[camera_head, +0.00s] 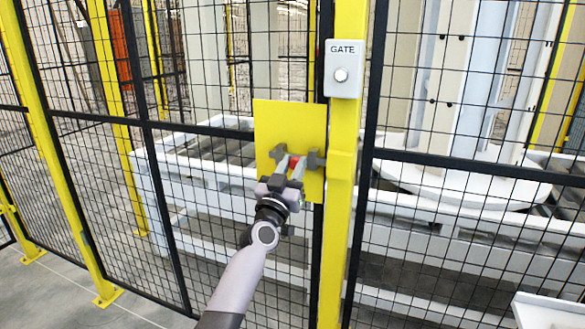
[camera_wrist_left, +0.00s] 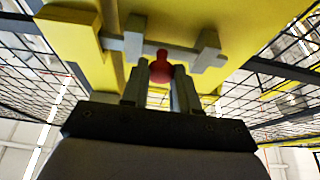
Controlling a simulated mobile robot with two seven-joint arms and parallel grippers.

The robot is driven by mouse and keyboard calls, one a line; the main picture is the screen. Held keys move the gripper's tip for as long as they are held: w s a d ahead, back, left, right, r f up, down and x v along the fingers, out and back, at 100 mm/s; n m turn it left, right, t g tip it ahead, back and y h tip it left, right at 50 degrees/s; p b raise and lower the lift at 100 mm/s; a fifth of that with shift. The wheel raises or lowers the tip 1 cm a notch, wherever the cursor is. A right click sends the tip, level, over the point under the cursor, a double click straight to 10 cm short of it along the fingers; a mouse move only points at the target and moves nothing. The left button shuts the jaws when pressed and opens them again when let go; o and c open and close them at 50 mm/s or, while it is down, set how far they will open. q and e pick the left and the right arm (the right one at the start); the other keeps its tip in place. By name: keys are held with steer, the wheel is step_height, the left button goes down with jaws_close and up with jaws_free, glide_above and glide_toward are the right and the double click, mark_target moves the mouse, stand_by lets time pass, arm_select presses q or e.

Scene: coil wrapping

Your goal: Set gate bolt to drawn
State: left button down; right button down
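The gate bolt is a grey bar (camera_wrist_left: 185,49) with a red knob (camera_wrist_left: 161,68), carried by grey brackets on a yellow plate (camera_head: 268,117) beside the yellow post (camera_head: 340,190). The red knob also shows in the head view (camera_head: 294,161). My left gripper (camera_head: 292,168) is at the bolt, with one finger on each side of the knob; in the wrist view the fingers seem to touch it. The bar lies across two brackets, and one of them is the right bracket (camera_wrist_left: 208,48) in the wrist view. My right gripper is not in view.
A light box marked GATE (camera_head: 343,69) with a round button sits on the post above the bolt. Black mesh fence panels (camera_head: 235,245) stand on both sides. White machinery (camera_head: 440,190) stands behind the mesh. Bare floor shows at the lower left.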

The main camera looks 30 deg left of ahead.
arm_select(q)
steer(key=a, duration=0.2)
steer(key=s+a+b, duration=0.1)
steer(key=a, duration=0.1)
steer(key=shift+s+a, duration=0.1)
steer(key=shift+a, duration=0.25)
steer(key=c, duration=0.9)
jaws_free()
steer(key=shift+a, duration=0.15)
steer(key=shift+b+v, duration=0.3)
steer(key=shift+v, duration=3.35)
